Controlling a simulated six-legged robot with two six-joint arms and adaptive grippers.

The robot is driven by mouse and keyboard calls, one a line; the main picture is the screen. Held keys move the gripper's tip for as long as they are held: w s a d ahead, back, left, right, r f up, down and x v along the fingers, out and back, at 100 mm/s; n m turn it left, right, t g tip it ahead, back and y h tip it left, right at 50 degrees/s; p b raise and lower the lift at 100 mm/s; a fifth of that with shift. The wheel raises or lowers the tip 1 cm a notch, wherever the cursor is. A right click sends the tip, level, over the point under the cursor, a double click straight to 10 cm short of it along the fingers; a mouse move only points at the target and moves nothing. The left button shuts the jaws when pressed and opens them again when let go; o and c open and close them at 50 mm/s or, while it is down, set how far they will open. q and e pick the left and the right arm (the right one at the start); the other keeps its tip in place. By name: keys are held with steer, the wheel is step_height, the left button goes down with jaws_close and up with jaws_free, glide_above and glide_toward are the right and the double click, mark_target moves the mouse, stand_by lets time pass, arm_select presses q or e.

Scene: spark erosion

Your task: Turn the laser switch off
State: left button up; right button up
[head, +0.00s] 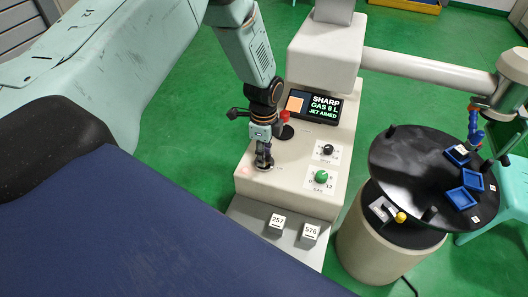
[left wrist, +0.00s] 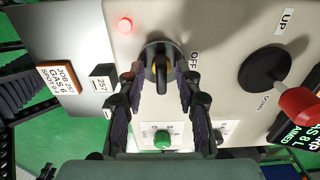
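The laser switch is a dark rotary knob (left wrist: 161,68) with a raised grip bar on the light console panel. In the left wrist view its bar runs roughly up and down the picture, and the word OFF stands to its right. A red lamp (left wrist: 124,25) glows at its upper left. My left gripper (head: 263,160) is down at the console's front left; in the left wrist view its fingers (left wrist: 160,90) are apart, one on each side of the bar. I cannot tell whether they touch it. In the head view the gripper mostly hides the switch. My right gripper is not in view.
A red-tipped UP/DOWN lever (left wrist: 298,102) is close to my left gripper. A green knob (head: 321,176), a black knob (head: 328,150) and a display (head: 315,106) are on the console. Cards 257 (head: 277,222) and 576 (head: 310,232) stand in front. A round black table (head: 415,160) stands right.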

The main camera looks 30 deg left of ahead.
arm_select(q)
jaws_close()
steer(key=shift+n, duration=0.4)
steer(key=n+p, duration=0.1)
steer(key=n, duration=0.3)
steer(key=n+p, duration=0.1)
steer(key=n, duration=0.3)
steer(key=shift+n+p, duration=0.3)
steer(key=shift+p, duration=0.05)
steer(key=n+p, duration=0.1)
steer(key=n, duration=0.3)
steer(key=shift+n+p, duration=0.75)
steer(key=shift+n, duration=1.45)
steer(key=shift+s+f+n, duration=0.1)
steer(key=shift+n, duration=0.2)
